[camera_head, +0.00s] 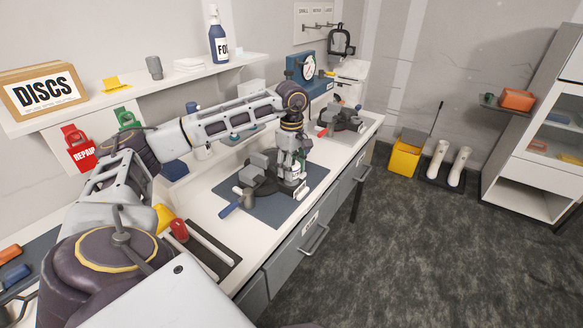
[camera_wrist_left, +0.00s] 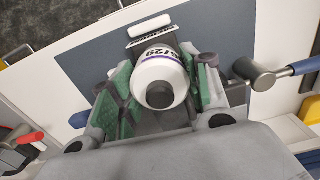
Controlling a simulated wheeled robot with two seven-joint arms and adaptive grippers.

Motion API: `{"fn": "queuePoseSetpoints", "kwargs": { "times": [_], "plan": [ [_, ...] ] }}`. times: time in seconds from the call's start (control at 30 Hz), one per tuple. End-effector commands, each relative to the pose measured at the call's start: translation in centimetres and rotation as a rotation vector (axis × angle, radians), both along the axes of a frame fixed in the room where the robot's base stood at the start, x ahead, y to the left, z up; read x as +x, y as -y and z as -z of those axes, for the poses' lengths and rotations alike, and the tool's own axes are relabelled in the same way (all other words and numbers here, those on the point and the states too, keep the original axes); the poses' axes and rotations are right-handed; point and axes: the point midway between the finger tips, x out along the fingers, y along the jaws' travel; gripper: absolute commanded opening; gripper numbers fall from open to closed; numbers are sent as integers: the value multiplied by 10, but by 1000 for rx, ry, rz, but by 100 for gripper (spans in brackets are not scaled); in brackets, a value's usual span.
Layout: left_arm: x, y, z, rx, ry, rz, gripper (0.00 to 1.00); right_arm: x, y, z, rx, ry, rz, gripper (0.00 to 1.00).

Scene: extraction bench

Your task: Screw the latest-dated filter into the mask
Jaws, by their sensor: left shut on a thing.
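My left gripper (camera_head: 291,168) is low over a blue-grey mat (camera_head: 301,206), beside a dark vise (camera_head: 258,184). In the left wrist view its green-padded fingers (camera_wrist_left: 161,78) are shut on a white cylindrical filter (camera_wrist_left: 157,67) from both sides. The filter has a purple stripe, a dark round end and dark print that seems to end in "/29". In the head view the filter is small and partly hidden by the gripper. I cannot make out the mask for certain, nor whether the filter touches it. My right gripper is not in view.
A blue-handled bar (camera_head: 230,209) sticks out at the mat's front left. A second vise (camera_head: 343,117) stands farther along the bench. A red-ended tool (camera_head: 179,230) lies near the left. A shelf holds a DISCS box (camera_head: 41,91) and a blue bottle (camera_head: 218,43).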

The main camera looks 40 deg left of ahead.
Motion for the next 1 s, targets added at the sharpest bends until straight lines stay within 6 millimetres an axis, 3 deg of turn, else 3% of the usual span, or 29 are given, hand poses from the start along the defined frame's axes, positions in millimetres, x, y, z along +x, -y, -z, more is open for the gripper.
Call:
{"fn": "queuePoseSetpoints", "kwargs": {
  "times": [1.0],
  "plan": [
    [0, 0, 0, 0, 1, 570, 18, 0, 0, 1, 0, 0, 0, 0]
  ]
}}
